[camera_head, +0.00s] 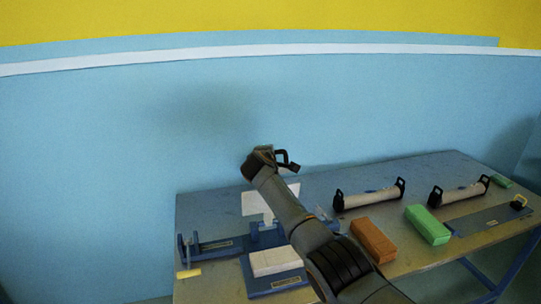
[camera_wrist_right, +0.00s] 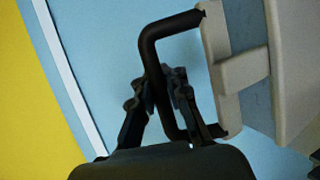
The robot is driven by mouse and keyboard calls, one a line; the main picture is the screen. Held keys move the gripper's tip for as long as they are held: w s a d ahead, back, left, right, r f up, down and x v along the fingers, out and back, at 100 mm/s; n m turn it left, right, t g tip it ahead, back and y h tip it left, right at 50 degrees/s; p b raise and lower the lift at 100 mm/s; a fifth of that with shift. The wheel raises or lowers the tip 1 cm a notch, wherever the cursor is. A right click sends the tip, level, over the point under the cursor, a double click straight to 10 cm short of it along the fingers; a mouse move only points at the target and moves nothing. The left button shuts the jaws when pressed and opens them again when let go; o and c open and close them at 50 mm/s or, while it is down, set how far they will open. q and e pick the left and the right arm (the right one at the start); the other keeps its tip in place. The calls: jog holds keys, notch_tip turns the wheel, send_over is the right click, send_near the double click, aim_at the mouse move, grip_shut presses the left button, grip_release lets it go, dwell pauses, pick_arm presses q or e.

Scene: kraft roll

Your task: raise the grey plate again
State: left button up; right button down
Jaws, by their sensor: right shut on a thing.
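The grey plate (camera_head: 255,202) looks pale and stands upright above a blue stand (camera_head: 266,238) at the left of the table. My arm hides part of it. In the right wrist view the plate (camera_wrist_right: 218,65) fills the right side, with a black handle (camera_wrist_right: 172,26) on its edge. My right gripper (camera_head: 272,158) is at the top of the plate. In the wrist view the right gripper (camera_wrist_right: 162,88) is shut on the bar of the black handle. I cannot tell whether the plate's lower end touches the stand. My left gripper is not in view.
A white block (camera_head: 274,262) sits on a blue base in front of the stand. An orange block (camera_head: 373,240) and a green block (camera_head: 427,225) lie to the right. Two pale rolls with black end handles (camera_head: 369,198) (camera_head: 460,194) lie behind them. The table's back left is clear.

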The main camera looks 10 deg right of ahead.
jog(key=shift+w+r, duration=0.15)
jog(key=shift+w, duration=0.15)
jog(key=c, duration=1.3)
grip_release()
jog(key=shift+a, duration=0.1)
jog(key=shift+c, duration=0.2)
jog(key=shift+s, duration=0.15)
jog(key=shift+s+a, duration=0.1)
jog(key=shift+s, duration=0.1)
jog(key=v, duration=1.1)
jog(key=shift+s+r, duration=0.2)
jog(key=shift+r, duration=0.1)
jog(key=shift+a, duration=0.1)
